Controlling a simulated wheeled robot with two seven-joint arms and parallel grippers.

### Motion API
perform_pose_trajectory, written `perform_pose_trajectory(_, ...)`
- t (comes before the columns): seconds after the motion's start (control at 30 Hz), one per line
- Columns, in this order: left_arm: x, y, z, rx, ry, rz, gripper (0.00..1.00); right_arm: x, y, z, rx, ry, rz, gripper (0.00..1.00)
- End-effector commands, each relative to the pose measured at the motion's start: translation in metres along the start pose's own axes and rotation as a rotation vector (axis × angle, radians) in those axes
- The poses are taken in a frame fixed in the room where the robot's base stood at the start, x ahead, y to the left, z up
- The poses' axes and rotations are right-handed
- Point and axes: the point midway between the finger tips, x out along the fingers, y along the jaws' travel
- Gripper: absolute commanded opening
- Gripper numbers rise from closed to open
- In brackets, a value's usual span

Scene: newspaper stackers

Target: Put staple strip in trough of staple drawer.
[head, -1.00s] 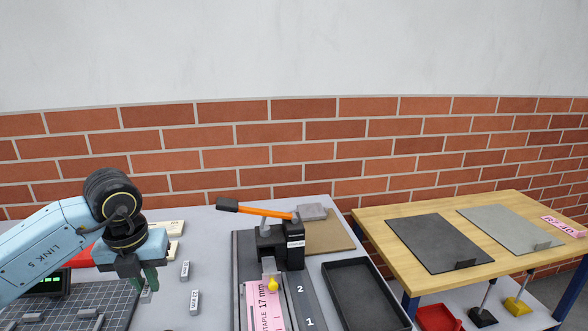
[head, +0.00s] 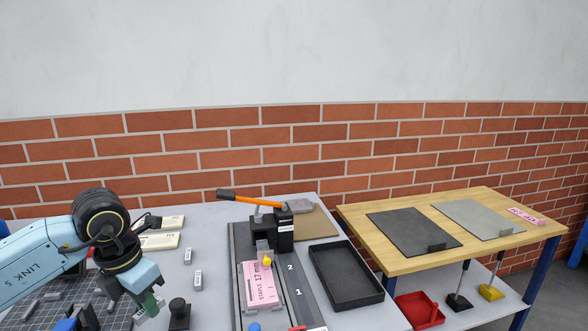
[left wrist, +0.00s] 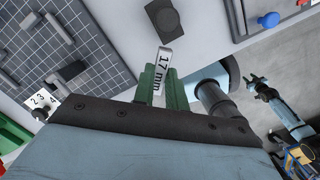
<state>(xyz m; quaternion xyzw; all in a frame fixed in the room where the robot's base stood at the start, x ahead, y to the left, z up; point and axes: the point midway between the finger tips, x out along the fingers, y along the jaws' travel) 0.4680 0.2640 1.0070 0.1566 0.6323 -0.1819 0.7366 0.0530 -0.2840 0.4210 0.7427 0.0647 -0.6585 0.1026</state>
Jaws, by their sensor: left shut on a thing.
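My left gripper (head: 150,304) has green fingers and is shut on a staple strip. In the left wrist view the grey strip (left wrist: 162,64), with a white "17 mm" label, sticks out between the fingers (left wrist: 162,88). The gripper is above the left side of the table, beside a black post (head: 179,312). The black stapling unit (head: 285,232) stands to its right, with a pink "STAPLE 17 mm" card (head: 262,284) in front. I cannot make out the staple drawer or its trough. My right gripper (left wrist: 254,84) shows small at the right of the left wrist view; its jaws are unclear.
A gridded dark mat (head: 50,300) with several grey bars lies at left. An empty black tray (head: 345,272) is at right. A blue knob (head: 254,327) is near the front.

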Motion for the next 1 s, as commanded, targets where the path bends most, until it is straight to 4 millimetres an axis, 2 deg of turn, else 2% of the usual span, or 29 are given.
perform_pose_trajectory(0.2, 0.005, -0.016, 0.002, 0.441, 0.000, -0.067, 0.00, -0.002, -0.005, 0.025, 0.000, -0.040, -0.006, 0.39)
perform_pose_trajectory(0.33, 0.008, -0.025, 0.002, 0.704, 0.000, -0.106, 0.00, -0.002, -0.007, 0.032, 0.000, -0.052, -0.009, 0.39)
perform_pose_trajectory(1.0, 0.024, -0.065, -0.008, 2.088, 0.003, -0.316, 0.00, -0.001, -0.011, 0.014, 0.004, -0.023, -0.013, 0.39)
